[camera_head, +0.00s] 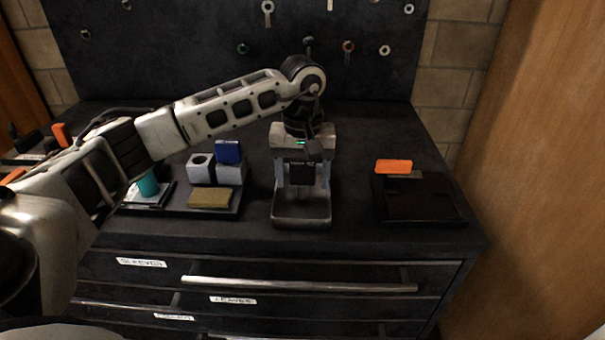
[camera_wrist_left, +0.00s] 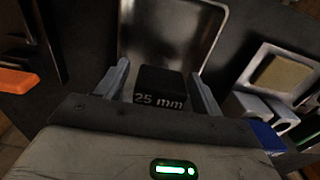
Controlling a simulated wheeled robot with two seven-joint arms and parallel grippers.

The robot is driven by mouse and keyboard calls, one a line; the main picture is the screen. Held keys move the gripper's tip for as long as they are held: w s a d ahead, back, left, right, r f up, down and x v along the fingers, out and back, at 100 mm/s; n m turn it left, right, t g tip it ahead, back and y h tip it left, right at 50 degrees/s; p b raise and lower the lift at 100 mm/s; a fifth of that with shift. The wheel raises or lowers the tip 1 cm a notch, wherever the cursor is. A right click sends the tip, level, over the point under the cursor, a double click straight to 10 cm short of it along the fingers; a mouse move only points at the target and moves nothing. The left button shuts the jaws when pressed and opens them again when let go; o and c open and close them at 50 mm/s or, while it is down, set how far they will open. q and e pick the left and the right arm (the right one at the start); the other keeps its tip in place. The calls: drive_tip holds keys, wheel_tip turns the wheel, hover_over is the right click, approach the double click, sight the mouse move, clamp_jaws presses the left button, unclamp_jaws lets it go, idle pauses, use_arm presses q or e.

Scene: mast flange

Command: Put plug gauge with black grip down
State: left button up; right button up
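The plug gauge has a black grip (camera_head: 302,174) with a grey metal part below it, upright over a shallow metal tray (camera_head: 302,221). In the left wrist view the grip (camera_wrist_left: 160,86) reads "25 mm". My left gripper (camera_head: 302,185) points down with one finger on each side of the grip. Narrow gaps show between the fingers and the grip, so it looks open around it. The tray (camera_wrist_left: 207,28) also shows in the wrist view. The gauge's lower end seems to stand on the tray floor, but the contact is hard to see. My right gripper is not in view.
Left of the tray is a dark board with grey blocks (camera_head: 201,169), a blue block (camera_head: 229,152) and a brass-coloured block (camera_head: 209,198). A teal cylinder (camera_head: 148,184) stands farther left. A black case (camera_head: 425,198) with an orange piece (camera_head: 393,166) lies right. Bench between tray and case is clear.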

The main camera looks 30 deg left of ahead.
use_arm(q)
drive_tip(key=shift+r, duration=0.7)
wheel_tip(320, 180, up, 11)
drive_tip(key=shift+r, duration=0.1)
drive_tip(key=shift+b, duration=0.3)
